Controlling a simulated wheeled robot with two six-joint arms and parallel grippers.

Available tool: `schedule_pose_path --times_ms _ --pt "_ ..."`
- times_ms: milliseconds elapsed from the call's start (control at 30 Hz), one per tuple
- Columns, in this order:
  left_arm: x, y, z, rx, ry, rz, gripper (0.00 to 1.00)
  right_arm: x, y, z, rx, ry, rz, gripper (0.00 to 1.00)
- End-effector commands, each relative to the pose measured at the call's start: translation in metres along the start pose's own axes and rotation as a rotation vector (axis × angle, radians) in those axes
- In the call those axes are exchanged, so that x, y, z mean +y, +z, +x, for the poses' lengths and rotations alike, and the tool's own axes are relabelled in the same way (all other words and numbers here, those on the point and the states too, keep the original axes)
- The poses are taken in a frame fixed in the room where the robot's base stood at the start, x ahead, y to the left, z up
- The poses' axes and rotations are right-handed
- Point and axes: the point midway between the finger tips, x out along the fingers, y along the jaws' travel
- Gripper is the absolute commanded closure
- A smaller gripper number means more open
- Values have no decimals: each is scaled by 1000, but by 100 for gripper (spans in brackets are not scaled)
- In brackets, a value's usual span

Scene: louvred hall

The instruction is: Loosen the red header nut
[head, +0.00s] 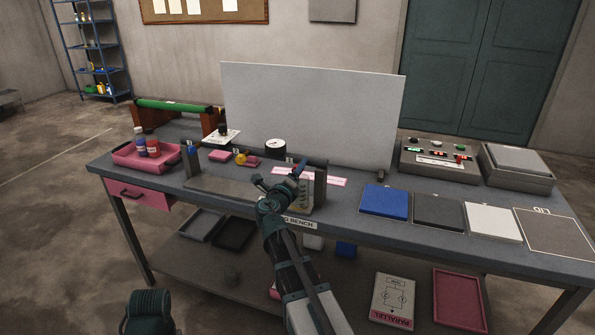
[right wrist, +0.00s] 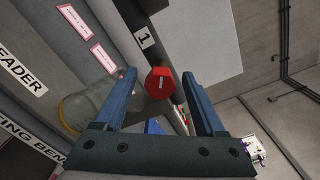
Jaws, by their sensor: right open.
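The red header nut (right wrist: 159,83) shows in the right wrist view as a hexagonal head with a pale line across its face. It lies between the two blue fingers of my right gripper (right wrist: 158,76), with gaps on both sides. The fingers are open. In the head view my right gripper (head: 281,178) is at the upright stand near the bench's front edge, and I cannot make out the nut there. A plate marked 1 (right wrist: 145,38) is just beyond the nut.
A clear cylinder (right wrist: 88,106) stands beside the left finger. The bench (head: 340,218) has a pink tray (head: 128,158) at left, a gauge (head: 275,146), a large grey panel (head: 310,110) behind, and blue (head: 384,202), dark (head: 438,212) and white (head: 493,222) squares at right.

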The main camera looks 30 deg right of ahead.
Motion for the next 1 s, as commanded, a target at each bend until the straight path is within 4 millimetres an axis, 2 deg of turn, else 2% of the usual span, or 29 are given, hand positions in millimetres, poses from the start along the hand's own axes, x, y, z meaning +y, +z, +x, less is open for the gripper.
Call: schedule_pose_path --times_ms 267,800,1000 --pt "0 0 0 0 0 0 0 0 0 -9 -1 1 0 28" --pt "0 0 0 0 0 0 0 0 -1 -68 -1 0 1 28" --pt "0 0 0 0 0 0 0 0 0 -70 0 0 1 28"
